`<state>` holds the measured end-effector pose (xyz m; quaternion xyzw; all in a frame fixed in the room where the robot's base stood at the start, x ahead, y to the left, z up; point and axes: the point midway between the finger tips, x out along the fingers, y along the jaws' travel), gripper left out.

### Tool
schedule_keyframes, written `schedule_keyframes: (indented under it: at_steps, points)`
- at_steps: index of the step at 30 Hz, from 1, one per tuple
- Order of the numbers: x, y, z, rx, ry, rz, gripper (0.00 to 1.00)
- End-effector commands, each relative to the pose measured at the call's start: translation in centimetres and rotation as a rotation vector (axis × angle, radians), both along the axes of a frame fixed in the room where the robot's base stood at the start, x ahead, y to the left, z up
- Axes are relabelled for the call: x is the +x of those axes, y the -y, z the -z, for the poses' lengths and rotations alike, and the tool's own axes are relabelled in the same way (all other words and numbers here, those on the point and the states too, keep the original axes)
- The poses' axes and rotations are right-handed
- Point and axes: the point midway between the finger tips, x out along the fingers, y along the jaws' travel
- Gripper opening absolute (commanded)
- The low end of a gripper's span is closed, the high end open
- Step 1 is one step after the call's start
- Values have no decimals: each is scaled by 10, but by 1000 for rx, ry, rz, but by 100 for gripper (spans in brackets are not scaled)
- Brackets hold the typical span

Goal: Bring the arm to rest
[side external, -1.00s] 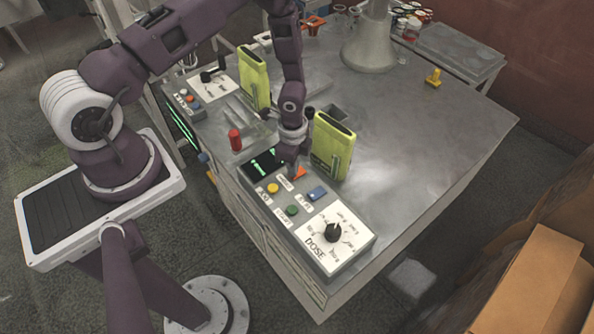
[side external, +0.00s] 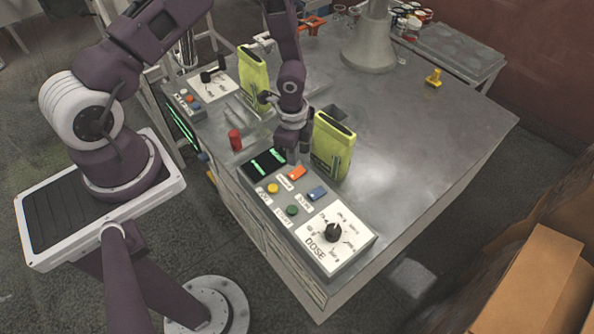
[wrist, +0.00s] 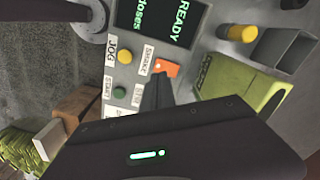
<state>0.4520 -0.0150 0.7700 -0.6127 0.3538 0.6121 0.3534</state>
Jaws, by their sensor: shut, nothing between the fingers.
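My gripper (side external: 291,158) is shut and empty. In the side external view it hangs just above the control panel, close to the orange button (side external: 297,173) and the small dark screen (side external: 264,162). In the wrist view my shut fingers (wrist: 157,90) point at the panel beside the orange button (wrist: 166,67), whose label reads SHAKE. The screen (wrist: 160,22) reads READY and doses. Whether the fingertips touch anything cannot be told, but the orange button shows uncovered in both views.
Yellow-green holders (side external: 333,147) (side external: 254,78) stand on the metal bench close to my gripper. The panel also has yellow (side external: 272,188), green (side external: 292,210) and blue (side external: 318,193) buttons and a DOSE dial (side external: 332,232).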

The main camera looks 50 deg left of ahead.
Motion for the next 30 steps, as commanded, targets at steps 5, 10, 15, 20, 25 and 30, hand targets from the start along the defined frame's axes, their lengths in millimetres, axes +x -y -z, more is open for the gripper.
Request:
schedule_keyframes:
  at_steps: [5, 10, 15, 20, 25, 30]
  points:
    - [0, 0, -14, 0, 0, -1, 0]
    - [0, 0, -15, 0, 0, 0, 0]
    - [4, -3, -25, 14, 12, -14, 0]
    - [20, -22, -129, 115, 124, -182, 0]
    - [-16, -27, -264, 155, 274, -481, 0]
    - [-92, -10, -351, 42, 393, -772, 0]
